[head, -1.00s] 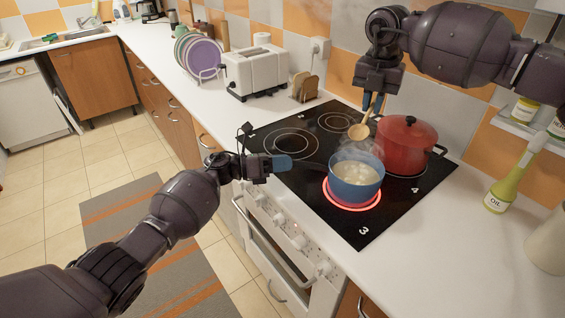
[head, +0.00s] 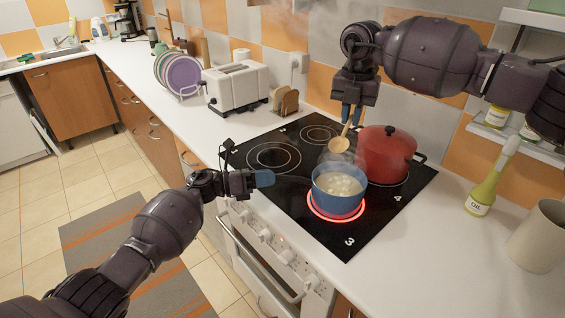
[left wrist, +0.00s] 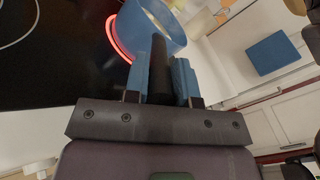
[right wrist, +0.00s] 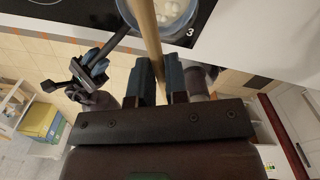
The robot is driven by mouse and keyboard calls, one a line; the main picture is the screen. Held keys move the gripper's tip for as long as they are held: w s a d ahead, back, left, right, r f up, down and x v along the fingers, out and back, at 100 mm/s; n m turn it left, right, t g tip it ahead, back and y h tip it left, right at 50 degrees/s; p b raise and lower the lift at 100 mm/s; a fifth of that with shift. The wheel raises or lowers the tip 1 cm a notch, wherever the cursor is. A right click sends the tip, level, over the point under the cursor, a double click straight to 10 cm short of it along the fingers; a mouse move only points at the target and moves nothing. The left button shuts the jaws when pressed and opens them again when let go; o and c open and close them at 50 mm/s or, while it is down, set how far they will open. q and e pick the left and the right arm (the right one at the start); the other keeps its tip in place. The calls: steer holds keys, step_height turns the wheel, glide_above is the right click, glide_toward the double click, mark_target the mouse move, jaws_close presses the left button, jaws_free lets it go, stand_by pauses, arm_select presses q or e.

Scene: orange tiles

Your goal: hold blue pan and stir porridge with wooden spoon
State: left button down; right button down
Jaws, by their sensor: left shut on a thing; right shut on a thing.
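The blue pan (head: 338,192) stands on the red-glowing front burner with pale, lumpy porridge (head: 339,184) in it. My left gripper (head: 264,178) is shut on the pan's dark handle (left wrist: 159,68), which shows between its fingers in the left wrist view. My right gripper (head: 351,113) is shut on the wooden spoon (head: 339,145) and holds it bowl-down above and behind the pan. The spoon's bowl looks apart from the porridge. In the right wrist view the spoon's shaft (right wrist: 148,40) runs between the fingers toward the pan.
A red lidded pot (head: 386,157) stands on the back burner, close to the spoon and pan. An oil bottle (head: 490,185) and a beige mug (head: 537,238) stand on the right counter. A toaster (head: 238,86) and plate rack (head: 180,75) are at the back left.

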steer(key=shift+a+f+n, duration=0.15)
steer(key=shift+f+n, duration=0.1)
steer(key=shift+n, duration=0.05)
steer(key=shift+w+a+f+n+t+y, duration=1.45)
steer(key=shift+a+n+t+y, duration=1.6)
steer(key=shift+n+t+y, duration=3.1)
steer(key=s+d+f+n+g+h, duration=0.1)
steer(key=s+d+f+n+h, duration=0.1)
steer(key=f, duration=0.6)
steer(key=shift+d+f+n+h, duration=0.15)
steer(key=shift+d+n+h, duration=0.2)
steer(key=shift+d+h, duration=0.3)
steer(key=shift+a+g, duration=0.1)
steer(key=shift+g, duration=0.15)
